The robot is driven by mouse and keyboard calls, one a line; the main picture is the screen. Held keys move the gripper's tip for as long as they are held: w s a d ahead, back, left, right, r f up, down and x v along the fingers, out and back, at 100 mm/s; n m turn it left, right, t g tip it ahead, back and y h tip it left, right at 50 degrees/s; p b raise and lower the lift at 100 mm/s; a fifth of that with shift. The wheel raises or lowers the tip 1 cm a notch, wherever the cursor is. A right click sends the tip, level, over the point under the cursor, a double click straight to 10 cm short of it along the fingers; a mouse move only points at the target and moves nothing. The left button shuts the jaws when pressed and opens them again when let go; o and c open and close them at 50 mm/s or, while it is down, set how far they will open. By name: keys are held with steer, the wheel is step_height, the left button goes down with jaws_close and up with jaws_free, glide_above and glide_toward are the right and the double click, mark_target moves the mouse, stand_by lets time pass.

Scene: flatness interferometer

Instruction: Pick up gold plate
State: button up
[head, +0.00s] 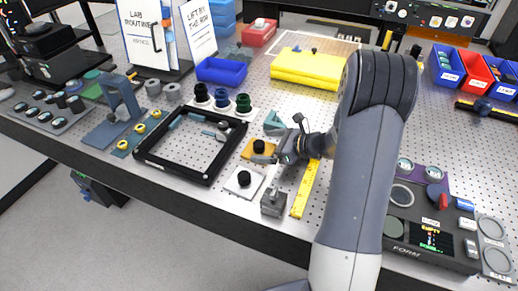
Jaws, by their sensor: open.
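The gold plate (248,154) is a small flat orange-gold square with a black knob (259,146) on top. In the head view it lies on the perforated bench, just right of the black frame. My gripper (271,147) comes in from the right, with its open jaws close to the knob. Part of the plate's right side is hidden behind the gripper. I cannot tell whether the fingers touch the knob.
A white plate (235,188) with a black knob lies in front. A grey block (272,209) and a yellow ruler (304,189) are near the front edge. The black frame (150,163) is on the left, and dark knobbed cylinders (222,98) stand behind. A yellow case (300,70) is further back.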

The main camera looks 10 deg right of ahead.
mark_target(254, 145)
steer(key=x, duration=0.4)
steer(key=shift+w+a+f+p, duration=0.15)
steer(key=shift+w+a+p, duration=0.1)
steer(key=shift+a+p, duration=0.1)
steer(key=c, duration=1.1)
